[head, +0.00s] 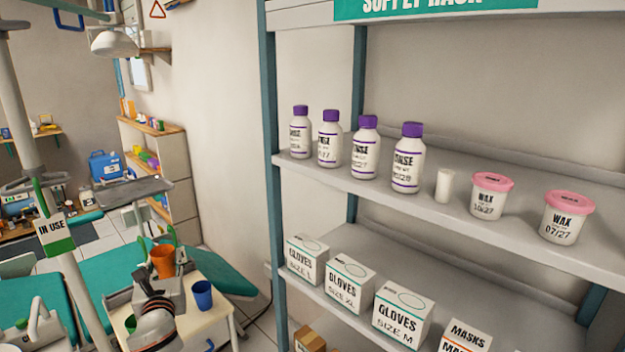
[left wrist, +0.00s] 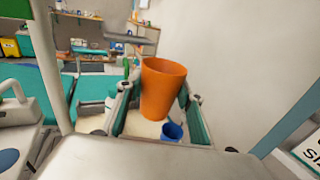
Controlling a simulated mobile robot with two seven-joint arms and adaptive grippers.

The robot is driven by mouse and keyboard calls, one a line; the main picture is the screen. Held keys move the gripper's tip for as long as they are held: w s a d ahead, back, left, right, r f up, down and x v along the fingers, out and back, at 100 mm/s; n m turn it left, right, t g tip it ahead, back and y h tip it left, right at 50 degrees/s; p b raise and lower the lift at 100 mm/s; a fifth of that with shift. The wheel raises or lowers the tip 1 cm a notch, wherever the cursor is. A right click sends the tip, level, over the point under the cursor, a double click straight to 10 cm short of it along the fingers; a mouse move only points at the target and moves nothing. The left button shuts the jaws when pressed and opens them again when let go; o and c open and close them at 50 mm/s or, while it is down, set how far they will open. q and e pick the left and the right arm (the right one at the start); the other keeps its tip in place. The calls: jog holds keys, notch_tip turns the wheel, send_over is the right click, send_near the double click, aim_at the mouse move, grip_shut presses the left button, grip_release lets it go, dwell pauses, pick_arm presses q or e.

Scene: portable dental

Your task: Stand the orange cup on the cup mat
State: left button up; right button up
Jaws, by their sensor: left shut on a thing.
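The orange cup (head: 163,264) is upright between the fingers of my left gripper (head: 160,250), at the lower left of the head view. In the left wrist view the orange cup (left wrist: 162,88) sits between the two green-padded fingers of the gripper (left wrist: 158,108), which is shut on it. The cup appears held above a pale cart top (head: 208,324). I cannot make out the cup mat in either view. My right gripper is not in view.
A blue cup (head: 202,294) stands on the cart top just right of my gripper. A green item (head: 130,323) shows left of my arm. A teal dental chair (head: 215,272) lies behind. The supply rack (head: 450,225) with bottles, tubs and boxes fills the right.

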pick_arm(q)
jog(key=s+d+f+m+h, duration=0.1)
jog(key=s+d+m+h, duration=0.1)
jog(key=s+d, duration=0.6)
jog(key=s+d+f+m+t+h, duration=0.1)
jog(key=s+d+m+h, duration=0.2)
jog(key=s+d, duration=0.6)
jog(key=s+h, duration=0.2)
jog(key=s, duration=0.3)
jog(key=shift+d+t+h, duration=0.15)
jog(key=shift+t+h, duration=0.15)
jog(key=shift+f, duration=0.15)
